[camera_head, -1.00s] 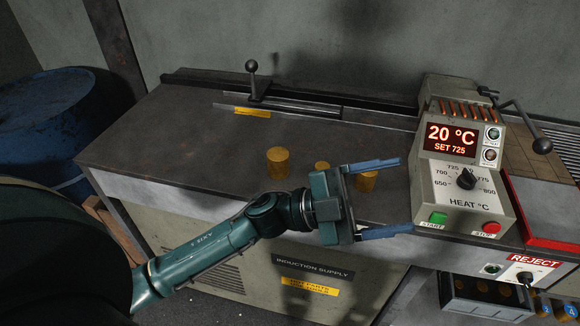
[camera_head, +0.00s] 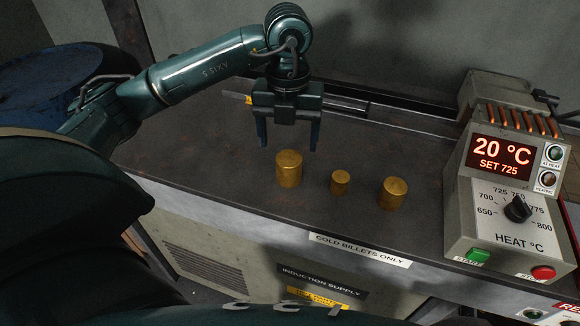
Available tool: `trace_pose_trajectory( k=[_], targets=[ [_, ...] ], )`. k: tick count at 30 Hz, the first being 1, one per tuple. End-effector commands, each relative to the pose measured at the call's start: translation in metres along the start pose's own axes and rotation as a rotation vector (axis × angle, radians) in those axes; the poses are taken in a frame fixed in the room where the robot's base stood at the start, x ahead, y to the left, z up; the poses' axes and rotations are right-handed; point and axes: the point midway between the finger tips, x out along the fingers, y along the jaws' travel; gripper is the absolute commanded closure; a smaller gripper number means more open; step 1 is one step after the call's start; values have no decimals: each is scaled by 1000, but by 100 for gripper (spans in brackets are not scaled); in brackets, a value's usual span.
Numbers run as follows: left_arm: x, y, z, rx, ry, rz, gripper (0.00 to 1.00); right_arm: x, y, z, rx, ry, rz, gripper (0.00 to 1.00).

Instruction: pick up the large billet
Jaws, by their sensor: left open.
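Three brass-coloured cylindrical billets stand upright on the dark bench top. The large billet (camera_head: 289,169) is the leftmost and biggest. The small billet (camera_head: 340,182) is in the middle, and a medium billet (camera_head: 393,193) is on the right. My left gripper (camera_head: 288,145) points downward with its two blue fingers spread and nothing between them. In the picture its fingertips are just above and behind the large billet, apart from it as far as I can tell. My right gripper is not in view.
The heater control box (camera_head: 505,190) with its 20 °C display stands at the right of the bench. A "COLD BILLETS ONLY" label (camera_head: 360,250) is on the bench's front edge. A blue drum (camera_head: 40,110) is at the left. The bench left of the billets is clear.

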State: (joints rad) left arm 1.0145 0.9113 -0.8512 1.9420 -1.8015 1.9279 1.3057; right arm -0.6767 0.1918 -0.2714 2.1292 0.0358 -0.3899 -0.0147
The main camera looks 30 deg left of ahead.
Motion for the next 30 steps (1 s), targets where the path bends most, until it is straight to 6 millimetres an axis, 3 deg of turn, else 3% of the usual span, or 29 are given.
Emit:
trace_pose_trajectory(
  k=[3, 11, 19, 29, 30],
  targets=[
    [20, 0, 0, 0, 3, 0, 26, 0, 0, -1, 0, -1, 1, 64],
    [40, 0, 1, 2, 4, -1, 26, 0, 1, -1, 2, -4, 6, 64],
    [79, 0, 6, 3, 4, -2, 26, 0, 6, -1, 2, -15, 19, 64],
    [86, 0, 6, 4, 1, -3, 26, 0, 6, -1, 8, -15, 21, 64],
    [86, 0, 6, 4, 1, -3, 30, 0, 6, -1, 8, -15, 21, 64]
  ],
)
